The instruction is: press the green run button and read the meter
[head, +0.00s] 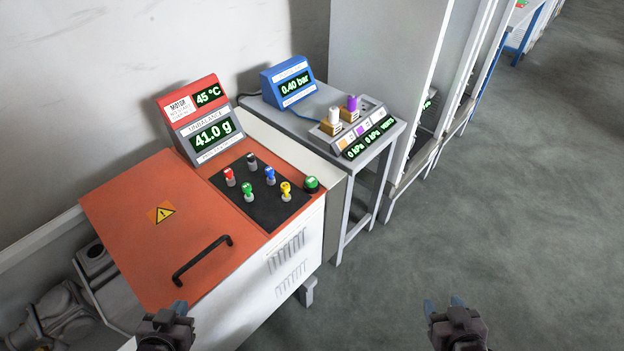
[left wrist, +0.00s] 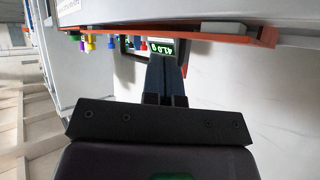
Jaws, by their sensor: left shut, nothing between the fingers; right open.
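A round green button (head: 311,185) sits on a dark base at the right edge of the orange-topped machine (head: 140,235). A grey meter (head: 212,134) labelled unbalance stands at the machine's back and reads 41.0 g. Above it a red motor display (head: 208,96) reads 45 °C. My left gripper (head: 178,308) is shut and empty, in front of the machine's black handle and apart from the button. Its closed fingers (left wrist: 165,78) show in the left wrist view, with the meter screen (left wrist: 161,47) beyond them. My right gripper (head: 443,305) is open and empty above the floor at right.
A black panel (head: 262,212) carries several coloured knobs, one of them green (head: 248,190), close to the button. A black handle (head: 202,260) stands up from the orange lid. A side table (head: 300,128) holds a blue 0.40 bar gauge (head: 290,82). The floor at right is clear.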

